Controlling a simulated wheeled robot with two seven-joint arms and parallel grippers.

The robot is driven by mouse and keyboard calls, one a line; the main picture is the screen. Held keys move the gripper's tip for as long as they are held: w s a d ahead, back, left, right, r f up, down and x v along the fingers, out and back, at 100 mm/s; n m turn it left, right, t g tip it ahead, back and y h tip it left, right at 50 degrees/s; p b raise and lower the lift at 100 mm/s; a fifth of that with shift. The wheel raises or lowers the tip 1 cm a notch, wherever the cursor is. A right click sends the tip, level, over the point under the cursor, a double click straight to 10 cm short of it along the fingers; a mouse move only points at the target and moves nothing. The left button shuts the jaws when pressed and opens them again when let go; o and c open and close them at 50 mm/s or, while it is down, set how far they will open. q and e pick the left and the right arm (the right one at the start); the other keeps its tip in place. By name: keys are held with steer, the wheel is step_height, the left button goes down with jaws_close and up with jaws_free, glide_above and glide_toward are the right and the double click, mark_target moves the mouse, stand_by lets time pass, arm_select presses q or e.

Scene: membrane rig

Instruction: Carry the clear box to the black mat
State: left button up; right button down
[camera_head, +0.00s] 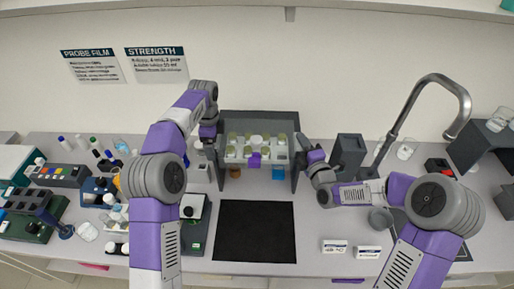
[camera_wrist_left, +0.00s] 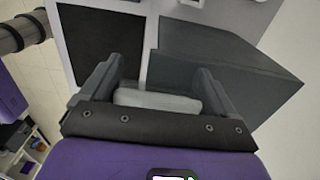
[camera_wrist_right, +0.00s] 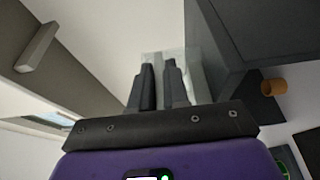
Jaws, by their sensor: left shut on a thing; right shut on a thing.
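The clear box (camera_head: 257,161) is between my two grippers, inside the dark grey rig. Several greenish round pieces show in its upper part. My left gripper (camera_head: 216,146) is at its left end, its jaws shut on a pale clear part (camera_wrist_left: 158,101) that shows between the fingers in the left wrist view. My right gripper (camera_head: 304,147) is at its right end, with the fingers close together; a clear piece (camera_wrist_right: 165,58) shows beyond them in the right wrist view. The fingertips are partly hidden. The black mat (camera_head: 255,232) lies bare on the bench in front of the rig.
The grey rig's side walls (camera_head: 295,180) stand close to both grippers. An orange-brown cylinder (camera_head: 235,173) and a blue piece (camera_head: 279,173) are below the box. A dark grey container (camera_head: 347,153) and the tap (camera_head: 425,90) stand to the right. Bottles and racks crowd the left.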

arm_select(q)
steer(key=shift+r, duration=0.15)
arm_select(e)
steer(key=shift+r, duration=0.15)
arm_select(q)
step_height(320, 180, up, 5)
steer(key=p, duration=0.5)
arm_select(e)
step_height(320, 180, up, 5)
steer(key=shift+f, duration=0.2)
